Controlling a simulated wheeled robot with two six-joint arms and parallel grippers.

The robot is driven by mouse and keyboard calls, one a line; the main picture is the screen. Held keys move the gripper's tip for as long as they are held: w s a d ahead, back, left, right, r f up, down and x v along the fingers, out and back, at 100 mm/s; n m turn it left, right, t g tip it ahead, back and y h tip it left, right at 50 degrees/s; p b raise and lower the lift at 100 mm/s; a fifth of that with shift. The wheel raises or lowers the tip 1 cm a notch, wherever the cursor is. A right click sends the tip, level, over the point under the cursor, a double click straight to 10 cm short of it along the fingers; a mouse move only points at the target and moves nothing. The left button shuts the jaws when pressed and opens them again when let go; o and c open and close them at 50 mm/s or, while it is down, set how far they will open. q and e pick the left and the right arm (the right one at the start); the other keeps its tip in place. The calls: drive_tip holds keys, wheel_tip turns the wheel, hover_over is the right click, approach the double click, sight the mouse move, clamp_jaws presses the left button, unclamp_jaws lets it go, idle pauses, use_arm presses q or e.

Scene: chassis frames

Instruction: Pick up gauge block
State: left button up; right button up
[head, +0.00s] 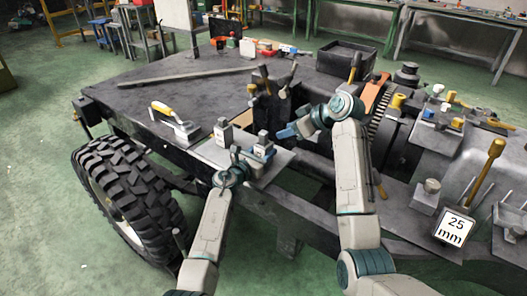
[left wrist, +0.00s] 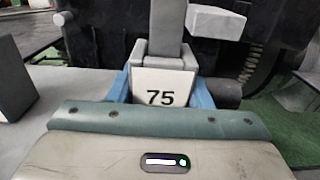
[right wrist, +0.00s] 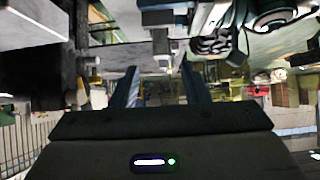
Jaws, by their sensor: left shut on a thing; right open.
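My left gripper (head: 258,153) is shut on a grey gauge block (head: 263,141) at the plate's right part. In the left wrist view the block's white face (left wrist: 160,90) reads 75 between the blue fingers. I cannot tell whether its base touches the plate. A second grey block (head: 223,131) stands upright to its left; part of it shows at the left edge of the left wrist view (left wrist: 12,90). My right gripper (head: 287,132) is open and empty, above and to the right of the held block. Its parted fingers show in the right wrist view (right wrist: 162,88).
The light plate (head: 212,153) lies on the dark chassis table (head: 165,95). A yellow-handled tool (head: 175,120) lies to the left. A dark upright fixture (head: 268,105) stands behind the blocks. A large tyre (head: 125,190) stands below the table's left side.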

drive_tip(key=shift+a+f+y, duration=0.15)
drive_tip(key=shift+f+y, duration=0.25)
drive_tip(key=shift+f, duration=0.05)
drive_tip(key=t+y, duration=0.4)
drive_tip(key=y, duration=0.1)
approach(267, 135)
drive_tip(key=x, duration=1.1)
drive_tip(key=shift+a+r, duration=0.1)
drive_tip(key=shift+a, duration=0.1)
clamp_jaws()
